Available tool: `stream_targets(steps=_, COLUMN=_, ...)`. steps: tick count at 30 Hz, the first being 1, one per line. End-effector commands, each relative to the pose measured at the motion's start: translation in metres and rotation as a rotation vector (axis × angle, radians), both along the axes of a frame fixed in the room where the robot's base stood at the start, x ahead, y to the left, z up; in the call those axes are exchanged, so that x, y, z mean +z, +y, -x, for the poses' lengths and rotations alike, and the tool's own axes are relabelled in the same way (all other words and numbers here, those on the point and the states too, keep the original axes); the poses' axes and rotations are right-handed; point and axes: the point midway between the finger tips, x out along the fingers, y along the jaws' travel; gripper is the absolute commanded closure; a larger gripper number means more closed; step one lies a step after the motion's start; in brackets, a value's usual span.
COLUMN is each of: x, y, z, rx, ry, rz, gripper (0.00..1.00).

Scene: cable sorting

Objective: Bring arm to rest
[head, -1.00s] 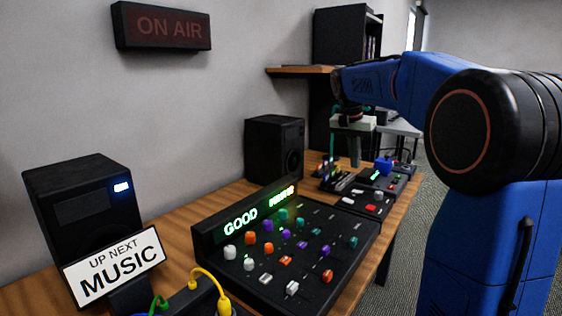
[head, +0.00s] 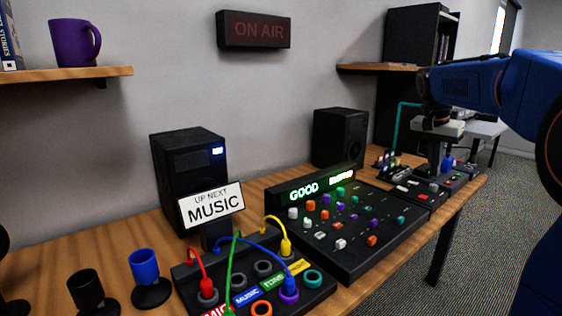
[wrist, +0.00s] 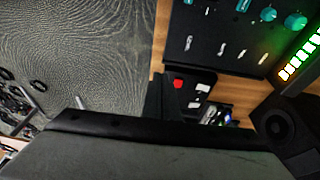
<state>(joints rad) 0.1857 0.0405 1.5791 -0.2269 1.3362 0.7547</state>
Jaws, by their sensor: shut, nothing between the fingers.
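My gripper (head: 435,163) hangs down from the end of my blue arm at the right of the head view, over the far end of the wooden desk. Its dark fingers are together with nothing between them.
A mixer (head: 380,258) with lit letters stands mid-desk, and smaller control boxes (head: 430,197) lie below my gripper. Two black speakers (head: 340,150) stand near the wall. A blue cup (head: 144,267) and a black cup (head: 86,290) are front left. Carpet (head: 490,230) is open at right.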

Motion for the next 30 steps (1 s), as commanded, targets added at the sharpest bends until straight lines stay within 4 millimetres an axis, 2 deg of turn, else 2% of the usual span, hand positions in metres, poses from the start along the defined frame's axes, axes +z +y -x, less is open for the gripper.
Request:
stream_targets(steps=10, x=-0.001, y=0.018, z=0.028, rx=0.072, ry=-0.007, rz=-0.005, gripper=1.00)
stream_targets(steps=17, x=-0.006, y=0.036, z=0.058, rx=0.149, ry=-0.015, rz=-0.009, gripper=1.00)
stream_targets(steps=23, x=-0.016, y=0.062, z=0.103, rx=0.261, ry=-0.027, rz=-0.014, gripper=1.00)
stream_targets(steps=30, x=-0.044, y=0.096, z=0.172, rx=0.432, ry=-0.047, rz=-0.015, gripper=1.00)
